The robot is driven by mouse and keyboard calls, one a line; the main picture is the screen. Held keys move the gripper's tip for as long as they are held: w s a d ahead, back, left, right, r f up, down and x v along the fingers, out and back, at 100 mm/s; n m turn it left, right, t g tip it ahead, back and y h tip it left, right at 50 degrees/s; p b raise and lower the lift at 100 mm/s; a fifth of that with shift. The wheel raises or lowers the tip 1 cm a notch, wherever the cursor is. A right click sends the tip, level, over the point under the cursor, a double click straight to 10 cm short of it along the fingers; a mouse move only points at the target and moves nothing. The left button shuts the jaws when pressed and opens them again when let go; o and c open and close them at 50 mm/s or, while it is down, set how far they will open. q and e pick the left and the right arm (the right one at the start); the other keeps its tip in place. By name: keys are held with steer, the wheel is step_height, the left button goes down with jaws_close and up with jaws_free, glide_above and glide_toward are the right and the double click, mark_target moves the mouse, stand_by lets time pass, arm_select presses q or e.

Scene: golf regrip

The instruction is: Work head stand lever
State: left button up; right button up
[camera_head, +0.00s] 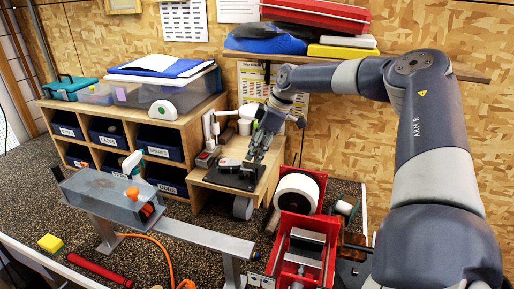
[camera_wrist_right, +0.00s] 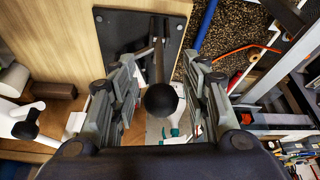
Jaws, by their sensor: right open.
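My right gripper (camera_head: 256,150) is open and points down over the small wooden stand at the back middle. On that stand lies the head stand's black base plate (camera_wrist_right: 107,33); it also shows in the head view (camera_head: 225,181). In the right wrist view the lever, a dark bar (camera_wrist_right: 158,50) with a round black ball knob (camera_wrist_right: 161,99), rises towards the camera. The knob shows between the two spread fingers, with a gap on each side and no visible contact. In the head view the fingers largely hide the lever. My left gripper is out of view.
A white upright device (camera_head: 210,130) stands just left of the gripper. A red machine with a white roll (camera_head: 297,192) is in front at right. A shelf (camera_head: 440,67) with cases hangs above. A grey clear-topped box (camera_head: 110,195) and metal rail (camera_head: 200,238) lie at front left.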

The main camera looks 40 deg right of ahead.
steer(key=shift+c, duration=1.1)
jaws_close()
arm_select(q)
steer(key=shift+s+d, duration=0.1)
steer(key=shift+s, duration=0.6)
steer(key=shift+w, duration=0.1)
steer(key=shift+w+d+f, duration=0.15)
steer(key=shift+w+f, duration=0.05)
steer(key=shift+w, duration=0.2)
